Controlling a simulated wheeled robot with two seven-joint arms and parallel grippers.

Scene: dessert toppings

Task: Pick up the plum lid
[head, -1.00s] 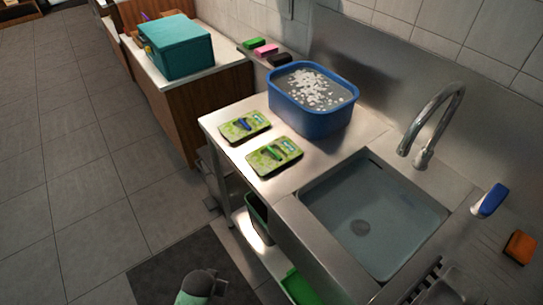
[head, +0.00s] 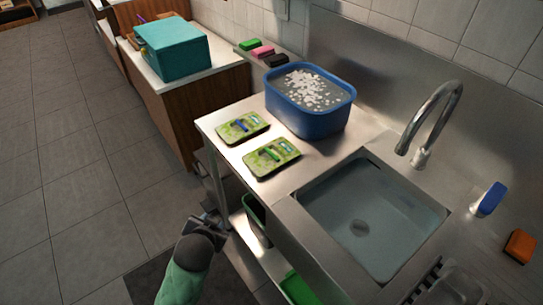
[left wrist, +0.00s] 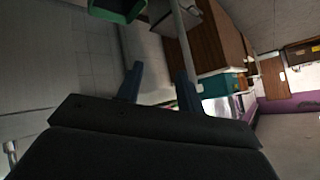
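I cannot make out a plum lid in either view. My left gripper (head: 212,226) is low in the head view, in front of and below the steel counter's left corner. In the left wrist view its two fingers (left wrist: 157,85) stand apart with nothing seen between them. My right gripper is not in view.
Two green packs (head: 242,127) (head: 271,157) lie on the steel counter (head: 222,164) beside a blue tub (head: 309,122) holding white bits. A sink (head: 372,225) is to the right. A teal box (head: 178,54) stands on the back-left cabinet. Dark bins sit under the counter.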

